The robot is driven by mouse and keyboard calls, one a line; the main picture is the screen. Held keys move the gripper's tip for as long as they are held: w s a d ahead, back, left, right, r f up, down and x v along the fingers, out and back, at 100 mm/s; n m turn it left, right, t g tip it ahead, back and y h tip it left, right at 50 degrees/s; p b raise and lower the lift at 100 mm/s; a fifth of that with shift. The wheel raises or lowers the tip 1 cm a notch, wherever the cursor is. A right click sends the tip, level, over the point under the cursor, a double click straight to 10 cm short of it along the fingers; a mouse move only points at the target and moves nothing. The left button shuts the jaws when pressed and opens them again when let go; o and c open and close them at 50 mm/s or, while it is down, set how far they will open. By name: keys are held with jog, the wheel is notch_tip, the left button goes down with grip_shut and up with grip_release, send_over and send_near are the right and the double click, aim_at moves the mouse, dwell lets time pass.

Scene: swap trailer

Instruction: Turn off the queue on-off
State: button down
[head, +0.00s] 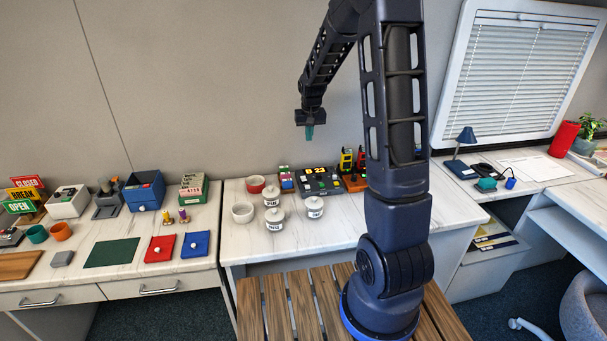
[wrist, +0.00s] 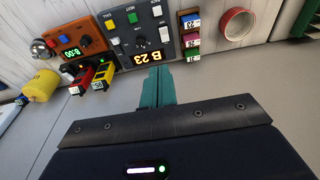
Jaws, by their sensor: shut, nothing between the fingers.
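The queue box (head: 322,187) is a dark grey panel at the back of the middle counter, with a lit display (head: 315,171) reading B 23. Which control is the on-off is too small to tell. My gripper (head: 309,132) has teal fingers, points down, and is above and apart from the box.
An orange clock box (wrist: 78,35) with a green display and red and yellow items stand beside the queue box. Coloured labelled blocks (head: 286,178) and a red bowl (head: 256,184) are on its other side. White lidded jars (head: 274,219) stand in front. The counter's front right is clear.

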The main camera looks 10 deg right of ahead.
send_over(304, 180)
notch_tip(304, 180, down, 7)
jog(key=shift+w, duration=0.3)
jog(key=f, duration=1.2)
jog(key=shift+w, duration=0.3)
jog(key=shift+s+f, duration=0.3)
jog(key=shift+f, duration=0.55)
jog(key=shift+s+f, duration=0.45)
jog(key=shift+f, duration=0.05)
jog(key=shift+w+r, duration=0.1)
jog(key=shift+w, duration=0.2)
